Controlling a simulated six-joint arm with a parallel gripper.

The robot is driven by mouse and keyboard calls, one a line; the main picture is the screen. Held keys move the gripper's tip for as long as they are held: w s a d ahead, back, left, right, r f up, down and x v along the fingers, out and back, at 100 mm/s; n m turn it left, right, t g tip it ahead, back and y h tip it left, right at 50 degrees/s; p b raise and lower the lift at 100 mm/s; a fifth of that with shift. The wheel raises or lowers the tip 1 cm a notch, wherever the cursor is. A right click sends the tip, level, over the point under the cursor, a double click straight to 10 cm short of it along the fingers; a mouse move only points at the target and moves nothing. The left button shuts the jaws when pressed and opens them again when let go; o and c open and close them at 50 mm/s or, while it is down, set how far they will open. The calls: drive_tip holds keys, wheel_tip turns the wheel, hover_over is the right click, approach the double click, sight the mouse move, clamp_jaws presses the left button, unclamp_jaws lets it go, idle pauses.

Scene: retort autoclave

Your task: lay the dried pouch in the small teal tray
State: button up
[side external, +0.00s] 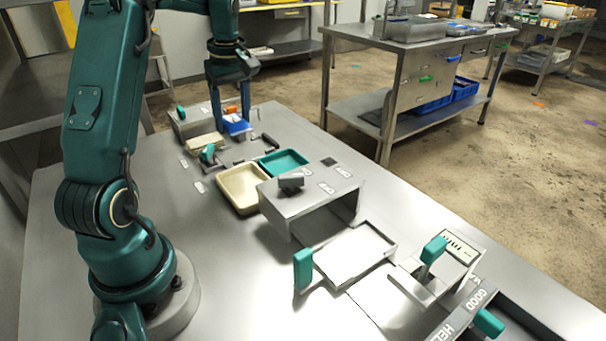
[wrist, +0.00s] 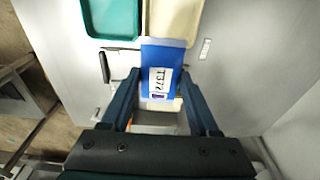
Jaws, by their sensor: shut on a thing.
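The pouch (side external: 237,126) is blue with a white printed label. In the wrist view the pouch (wrist: 163,58) lies between the two fingers of my gripper (wrist: 160,80), which is shut on it. In the side view my gripper (side external: 230,112) holds it at the far end of the bench, apart from the trays. The small teal tray (side external: 284,162) is empty and sits nearer the camera, to the right of the pouch. The wrist view shows the teal tray (wrist: 110,18) at the top left, beyond the pouch. I cannot tell whether the pouch is dry.
An empty cream tray (side external: 241,188) stands beside the teal tray. A metal box (side external: 310,205) with a dark handle on top stands close to both. Levers with teal handles (side external: 208,152) and a dark bar (side external: 270,140) lie near the pouch.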

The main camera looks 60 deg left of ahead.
drive_tip(key=w+d+f, duration=0.2)
drive_tip(key=w, duration=0.1)
drive_tip(key=w+d+f, duration=0.2)
drive_tip(key=w+f, duration=0.1)
drive_tip(key=w+d+f, duration=0.2)
drive_tip(key=w, duration=0.1)
drive_tip(key=shift+w+d+f, duration=0.2)
drive_tip(key=shift+d, duration=0.2)
drive_tip(key=shift+f, duration=1.95)
drive_tip(key=o, duration=1.1)
drive_tip(key=shift+f, duration=0.15)
drive_tip(key=shift+c, duration=0.2)
